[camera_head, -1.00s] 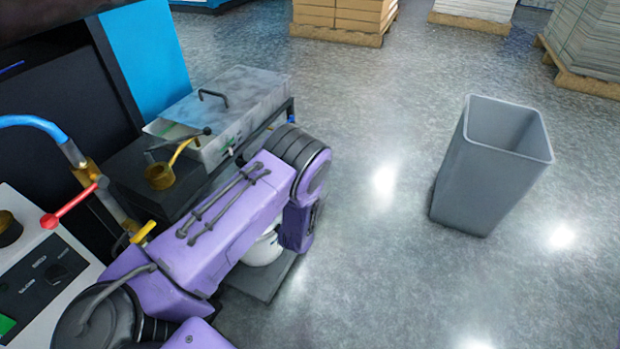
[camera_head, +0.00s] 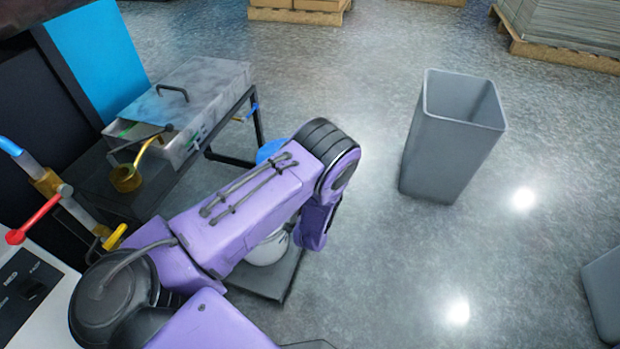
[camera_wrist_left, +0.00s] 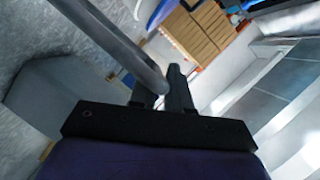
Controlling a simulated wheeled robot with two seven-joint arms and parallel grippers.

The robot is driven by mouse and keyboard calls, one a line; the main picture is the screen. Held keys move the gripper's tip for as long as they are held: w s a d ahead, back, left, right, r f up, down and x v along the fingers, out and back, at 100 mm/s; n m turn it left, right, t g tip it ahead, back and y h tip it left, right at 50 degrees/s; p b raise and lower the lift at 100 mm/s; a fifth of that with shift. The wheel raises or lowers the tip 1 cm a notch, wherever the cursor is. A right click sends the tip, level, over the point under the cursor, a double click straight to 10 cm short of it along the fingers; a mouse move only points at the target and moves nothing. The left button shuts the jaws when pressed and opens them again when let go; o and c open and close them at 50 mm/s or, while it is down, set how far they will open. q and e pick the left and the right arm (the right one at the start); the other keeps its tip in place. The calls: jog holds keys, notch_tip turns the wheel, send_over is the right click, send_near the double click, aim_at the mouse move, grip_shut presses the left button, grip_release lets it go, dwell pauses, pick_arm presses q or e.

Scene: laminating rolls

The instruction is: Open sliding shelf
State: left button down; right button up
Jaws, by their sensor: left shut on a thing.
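My left arm's purple links fill the lower middle of the head view and hide its gripper there. In the left wrist view, my left gripper (camera_wrist_left: 162,88) has its dark fingers shut on a grey rounded bar (camera_wrist_left: 112,42), which looks like a handle. The bar runs from the top left down to the fingers. What the bar is fixed to is not clear. I cannot make out the sliding shelf itself or how far it is open. My right gripper is not in view.
A dark table (camera_head: 75,172) bears a grey lidded tank (camera_head: 195,95) and a brass cup (camera_head: 126,179). Red and yellow valve levers are at the left. A grey bin (camera_head: 450,140) stands on open floor. Another grey object (camera_head: 605,290) is at the right edge. Loaded pallets stand behind.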

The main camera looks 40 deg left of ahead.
pick_arm(q)
jog(key=shift+s+d+f, duration=0.1)
jog(key=shift+s+f, duration=0.2)
jog(key=shift+f, duration=0.05)
jog(key=c, duration=1.3)
grip_release()
jog(key=shift+o, duration=0.7)
jog(key=shift+w+r, duration=0.1)
jog(key=shift+r, duration=0.05)
jog(key=p+v, duration=0.3)
jog(key=v, duration=0.7)
jog(key=shift+s, duration=0.2)
jog(key=shift+d, duration=0.1)
